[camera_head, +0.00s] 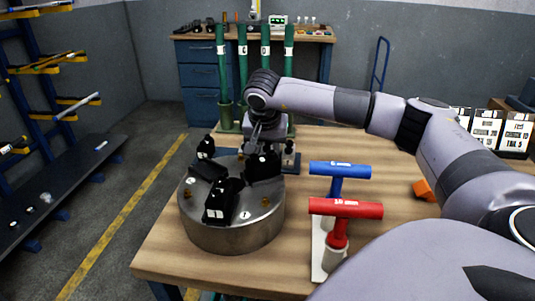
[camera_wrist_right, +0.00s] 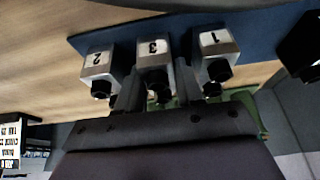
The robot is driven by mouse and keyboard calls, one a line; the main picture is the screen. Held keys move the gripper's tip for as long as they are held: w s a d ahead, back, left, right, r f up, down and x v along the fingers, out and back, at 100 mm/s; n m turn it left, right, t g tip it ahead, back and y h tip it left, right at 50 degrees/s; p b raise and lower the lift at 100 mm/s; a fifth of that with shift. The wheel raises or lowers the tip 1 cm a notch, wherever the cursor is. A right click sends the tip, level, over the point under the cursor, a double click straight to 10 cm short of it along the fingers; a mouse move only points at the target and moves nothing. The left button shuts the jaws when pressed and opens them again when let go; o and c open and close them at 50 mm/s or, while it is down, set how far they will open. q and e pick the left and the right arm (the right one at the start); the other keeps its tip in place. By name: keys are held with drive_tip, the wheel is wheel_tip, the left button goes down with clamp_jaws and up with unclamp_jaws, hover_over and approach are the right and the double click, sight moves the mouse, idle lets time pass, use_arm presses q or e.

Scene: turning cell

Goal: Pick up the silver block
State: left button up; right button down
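In the right wrist view three silver blocks with number labels and dark round ends stand in a row on a blue mat (camera_wrist_right: 260,50). They are block 2 (camera_wrist_right: 97,73), block 3 (camera_wrist_right: 153,65) and block 1 (camera_wrist_right: 213,45). The fingers of my right gripper (camera_wrist_right: 157,92) lie one on each side of block 3; I cannot tell whether they touch it. In the head view my right gripper (camera_head: 267,132) points down behind the round chuck, and the silver blocks there are mostly hidden. My left gripper is not in view.
The round metal chuck (camera_head: 230,235) with black jaws stands at the table's (camera_head: 165,262) front left. A blue-handled tool (camera_head: 340,170) and a red-handled tool (camera_head: 345,208) stand right of it. Green tubes (camera_head: 265,75) rise behind. An orange piece (camera_head: 423,190) lies at the right.

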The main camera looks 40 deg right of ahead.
sight(268, 147)
drive_tip(key=shift+r, duration=0.15)
wheel_tip(268, 147, up, 20)
drive_tip(key=p, duration=0.2)
idle(0.4)
idle(0.7)
